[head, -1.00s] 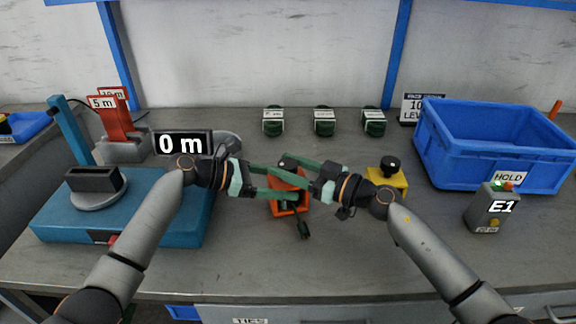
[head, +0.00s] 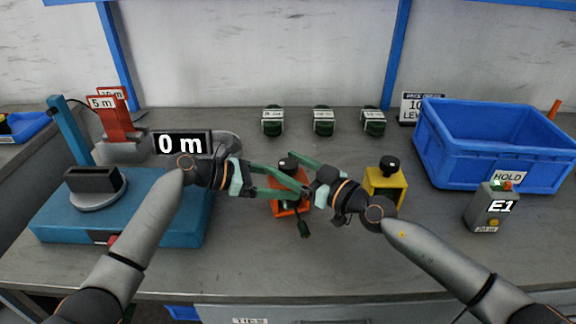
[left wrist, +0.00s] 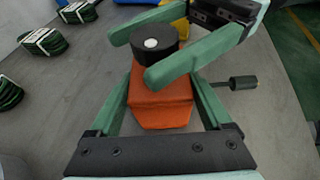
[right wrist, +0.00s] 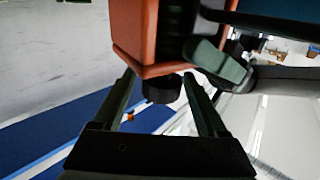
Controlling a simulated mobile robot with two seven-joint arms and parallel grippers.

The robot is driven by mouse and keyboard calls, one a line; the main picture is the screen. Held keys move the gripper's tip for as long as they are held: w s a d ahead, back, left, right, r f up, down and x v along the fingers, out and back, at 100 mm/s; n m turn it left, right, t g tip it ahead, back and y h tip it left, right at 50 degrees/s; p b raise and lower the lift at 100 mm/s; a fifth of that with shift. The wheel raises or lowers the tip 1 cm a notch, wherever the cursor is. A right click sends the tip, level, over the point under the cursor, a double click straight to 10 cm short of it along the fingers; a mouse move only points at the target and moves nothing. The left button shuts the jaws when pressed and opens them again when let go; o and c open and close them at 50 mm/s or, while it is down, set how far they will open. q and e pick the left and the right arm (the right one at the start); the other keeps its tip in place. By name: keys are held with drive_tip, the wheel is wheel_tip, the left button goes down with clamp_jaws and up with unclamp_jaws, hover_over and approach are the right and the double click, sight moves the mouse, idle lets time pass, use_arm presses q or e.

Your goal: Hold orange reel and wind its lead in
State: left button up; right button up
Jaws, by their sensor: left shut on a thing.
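The orange reel (head: 290,208) stands at mid-bench with a black knob (head: 288,164) on top. My left gripper (head: 303,192) is shut on the reel's orange body, which also shows between its fingers in the left wrist view (left wrist: 160,105). My right gripper (head: 298,172) is at the top of the reel. In the left wrist view its two fingers lie on either side of the knob (left wrist: 153,45). In the right wrist view they stand apart, with small gaps beside the knob (right wrist: 160,90). A short lead with a dark green plug (head: 304,229) comes out at the reel's front.
A yellow block with a black knob (head: 386,183) stands right of the reel. Behind are several dark green coils (head: 323,121). A blue bin (head: 480,165) and an E1 box (head: 492,208) are at right. A blue machine (head: 140,225) and a "0 m" display (head: 182,143) are at left.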

drive_tip(key=shift+o, duration=0.4)
drive_tip(key=shift+s, duration=0.1)
drive_tip(key=v, duration=1.1)
drive_tip(key=shift+s+d, duration=0.25)
drive_tip(key=shift+d, duration=0.1)
